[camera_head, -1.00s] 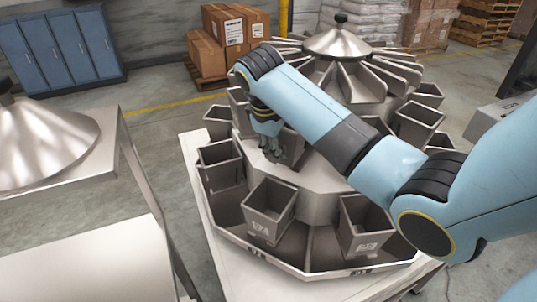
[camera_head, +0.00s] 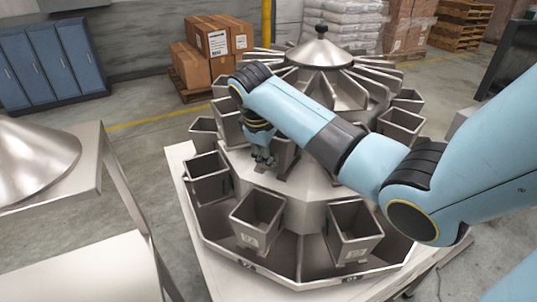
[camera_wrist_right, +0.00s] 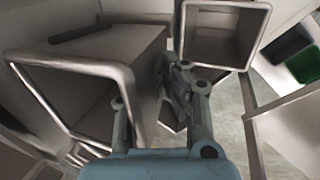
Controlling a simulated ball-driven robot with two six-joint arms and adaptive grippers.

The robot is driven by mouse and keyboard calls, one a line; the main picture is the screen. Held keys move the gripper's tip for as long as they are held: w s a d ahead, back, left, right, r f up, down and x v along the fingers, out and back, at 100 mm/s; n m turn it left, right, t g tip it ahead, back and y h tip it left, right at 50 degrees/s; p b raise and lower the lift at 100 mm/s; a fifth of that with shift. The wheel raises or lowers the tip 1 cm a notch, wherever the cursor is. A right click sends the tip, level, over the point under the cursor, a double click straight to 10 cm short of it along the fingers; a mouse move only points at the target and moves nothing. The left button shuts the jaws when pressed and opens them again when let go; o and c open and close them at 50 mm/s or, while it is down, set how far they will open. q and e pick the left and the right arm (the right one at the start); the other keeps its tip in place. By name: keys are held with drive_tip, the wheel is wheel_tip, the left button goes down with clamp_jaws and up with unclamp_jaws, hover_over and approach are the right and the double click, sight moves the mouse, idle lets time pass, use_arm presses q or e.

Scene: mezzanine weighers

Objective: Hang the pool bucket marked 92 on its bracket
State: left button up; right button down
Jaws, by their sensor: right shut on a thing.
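My right gripper (camera_head: 263,160) is at the near left side of the weigher, pointing down. In the right wrist view its fingers (camera_wrist_right: 165,95) are closed on the wall of a grey metal bucket (camera_wrist_right: 75,85), which shows open-topped to their left. In the head view this held bucket (camera_head: 284,152) is mostly hidden by the gripper and arm, and no number on it is visible. Two front buckets carry small labels, one at left (camera_head: 257,215) and one at right (camera_head: 352,232); their digits are too blurred to read surely. The bracket is not distinguishable. My left gripper is not in view.
The round weigher's lower tray (camera_head: 275,262) has a faceted rim with small blurred marks. Another bucket (camera_head: 207,178) sits at left. A steel table (camera_head: 75,190) with a cone stands left. Boxes (camera_head: 215,45) and a blue cabinet (camera_head: 50,62) are behind.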

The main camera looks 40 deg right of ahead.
drive_tip(key=shift+f, duration=0.4)
drive_tip(key=c, duration=1.4)
unclamp_jaws()
wheel_tip(320, 180, up, 10)
drive_tip(key=shift+f, duration=0.1)
